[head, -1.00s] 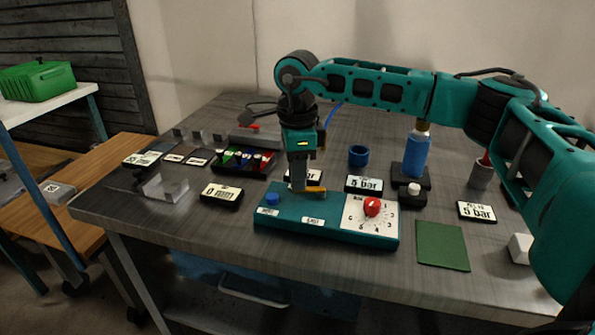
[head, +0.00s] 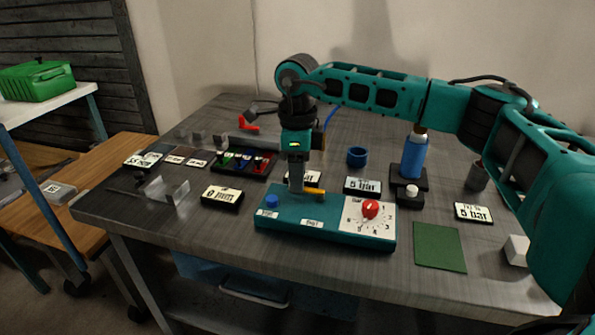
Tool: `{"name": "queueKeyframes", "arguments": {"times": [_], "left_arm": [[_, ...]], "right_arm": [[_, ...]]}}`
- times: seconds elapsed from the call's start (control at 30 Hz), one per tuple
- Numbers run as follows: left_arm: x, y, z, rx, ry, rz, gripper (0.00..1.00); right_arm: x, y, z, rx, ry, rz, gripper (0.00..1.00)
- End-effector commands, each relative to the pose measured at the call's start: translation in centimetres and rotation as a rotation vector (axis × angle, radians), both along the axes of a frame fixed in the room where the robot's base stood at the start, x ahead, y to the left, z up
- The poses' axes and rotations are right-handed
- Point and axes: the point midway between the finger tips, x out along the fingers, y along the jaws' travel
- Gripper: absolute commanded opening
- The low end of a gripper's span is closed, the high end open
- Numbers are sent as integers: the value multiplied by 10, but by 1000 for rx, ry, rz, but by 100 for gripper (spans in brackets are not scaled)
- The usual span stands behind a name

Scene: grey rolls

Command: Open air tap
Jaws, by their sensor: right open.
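A teal control box (head: 282,222) stands near the front of the grey table. It carries a small yellow lever (head: 315,192) at its back edge, a blue button (head: 271,201) on the left and a red knob (head: 370,209) on a white numbered dial at the right. My right gripper (head: 298,187) points down at the box's back edge, just left of the yellow lever. It is open; whether a finger touches the lever I cannot tell. My left gripper is not in view.
Around the box are a "0 mm" display (head: 222,196), a "5 bar" display (head: 363,187), a blue bottle (head: 413,157), a blue ring (head: 357,156) and a green mat (head: 440,247). A red handle (head: 248,123) lies behind. Table space is free between the mat and front edge.

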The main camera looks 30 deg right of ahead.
Motion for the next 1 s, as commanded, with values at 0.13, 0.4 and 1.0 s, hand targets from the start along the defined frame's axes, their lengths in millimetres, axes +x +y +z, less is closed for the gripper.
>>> {"name": "queueKeyframes", "arguments": {"times": [0.13,0.4,1.0], "left_arm": [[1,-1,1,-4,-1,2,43],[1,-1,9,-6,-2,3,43],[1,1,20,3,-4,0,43]], "right_arm": [[0,0,2,0,0,0,43],[1,0,44,1,-3,1,43],[0,0,129,1,1,0,43]]}}
